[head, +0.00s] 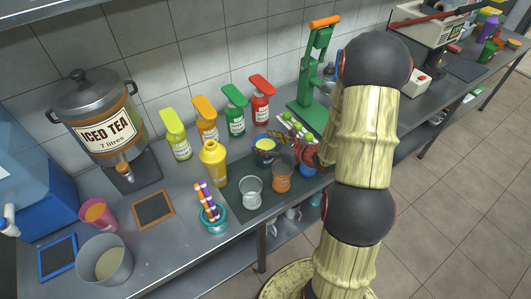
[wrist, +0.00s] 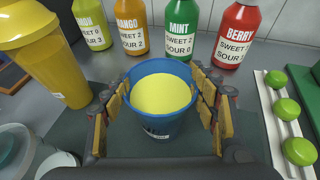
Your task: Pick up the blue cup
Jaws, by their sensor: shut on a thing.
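The blue cup (wrist: 160,122) holds yellow contents and stands upright between my gripper's fingers in the wrist view. My gripper (wrist: 163,115) is shut on it, with yellow-padded fingers against its left and right sides. In the head view the blue cup (head: 265,146) shows at the back of the dark mat, partly hidden by my gripper (head: 285,152). I cannot tell whether the cup's base touches the mat.
A clear glass (head: 251,190) and an orange cup (head: 282,177) stand on the dark mat (head: 232,203). A yellow bottle (head: 214,163) is left of the cup. Several syrup bottles (head: 236,121) stand behind. A white tray of limes (wrist: 283,125) lies to the right.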

